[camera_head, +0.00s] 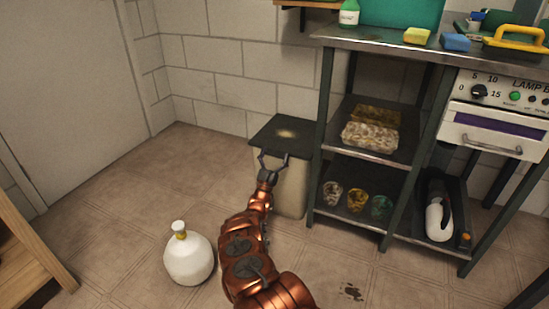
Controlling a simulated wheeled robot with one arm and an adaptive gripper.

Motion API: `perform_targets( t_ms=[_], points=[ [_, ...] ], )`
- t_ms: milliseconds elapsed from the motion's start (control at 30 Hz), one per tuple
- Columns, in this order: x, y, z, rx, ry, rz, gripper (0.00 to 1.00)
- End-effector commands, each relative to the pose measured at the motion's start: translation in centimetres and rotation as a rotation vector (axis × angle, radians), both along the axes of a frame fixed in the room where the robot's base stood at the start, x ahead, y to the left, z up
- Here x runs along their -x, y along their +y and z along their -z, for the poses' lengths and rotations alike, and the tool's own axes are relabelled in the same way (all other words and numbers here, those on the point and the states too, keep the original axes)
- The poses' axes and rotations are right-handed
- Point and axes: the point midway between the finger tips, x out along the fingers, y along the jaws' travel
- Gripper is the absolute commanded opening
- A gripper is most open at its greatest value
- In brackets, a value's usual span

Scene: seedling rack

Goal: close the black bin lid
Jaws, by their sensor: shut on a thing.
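The bin (291,190) is a pale, upright box on the floor, left of the metal rack. Its black lid (291,121) lies over the top and looks flat or nearly so, with a pale worn patch in the middle. I cannot tell whether a small gap stays under its front edge. My gripper (274,157) is at the lid's front edge, its two fingers a little apart with the edge seemingly between them. The exact contact is too small to see. My copper arm hides part of the bin's front.
A white round bottle (188,259) stands on the floor left of my arm. The rack (322,150) stands close to the bin's right, with trays and jars on its shelves. A wooden piece (25,255) is at the far left.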

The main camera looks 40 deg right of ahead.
Motion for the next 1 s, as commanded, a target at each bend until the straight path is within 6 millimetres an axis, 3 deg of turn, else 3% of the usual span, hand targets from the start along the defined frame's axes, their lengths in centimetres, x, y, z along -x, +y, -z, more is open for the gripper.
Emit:
perform_targets(
  t_ms=[33, 633, 667, 700, 1000],
  points=[
    [0.3, -0.4, 1.1, -0.004, 0.008, 0.008, 0.3],
    [0.3, -0.3, 2.4, -0.006, 0.021, 0.008, 0.3],
    [0.3, -0.3, 2.4, -0.005, 0.022, 0.008, 0.96],
    [0.3, -0.3, 2.4, -0.005, 0.02, 0.008, 1.0],
    [0.2, -0.2, 1.6, 0.005, 0.009, 0.005, 1.0]
  ],
)
